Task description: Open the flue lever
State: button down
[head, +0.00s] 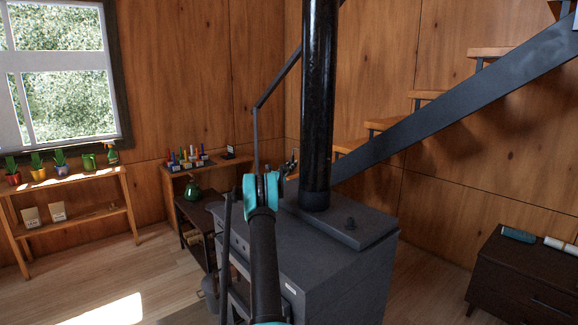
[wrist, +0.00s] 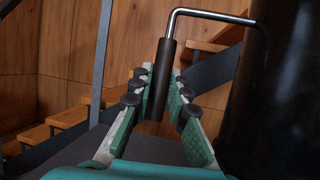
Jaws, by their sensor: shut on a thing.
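The flue lever (wrist: 161,85) is a bent bright metal rod with a dark cylindrical grip hanging down, in the wrist view. Its rod runs right to the black flue pipe (wrist: 275,95), which also stands on the stove in the head view (head: 317,100). My gripper (wrist: 162,80) has its green and grey fingers on either side of the dark grip and is shut on it. In the head view my gripper (head: 291,168) is small, just left of the pipe above the stove top. The lever cannot be made out there, behind my arm and gripper.
The dark stove (head: 345,275) stands below my arm. A staircase (head: 440,115) rises behind the pipe to the right. A shelf with potted plants (head: 75,190) is at left and a low dark cabinet (head: 525,275) at right. Open floor lies at left.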

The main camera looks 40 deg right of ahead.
jog(key=shift+d+n+t+h, duration=0.3)
jog(key=shift+d+t+h, duration=0.1)
jog(key=shift+d+h, duration=0.3)
jog(key=c, duration=1.4)
grip_release()
jog(key=shift+c, duration=0.2)
jog(key=v, duration=0.7)
jog(key=shift+a, duration=0.3)
jog(key=shift+f, duration=0.1)
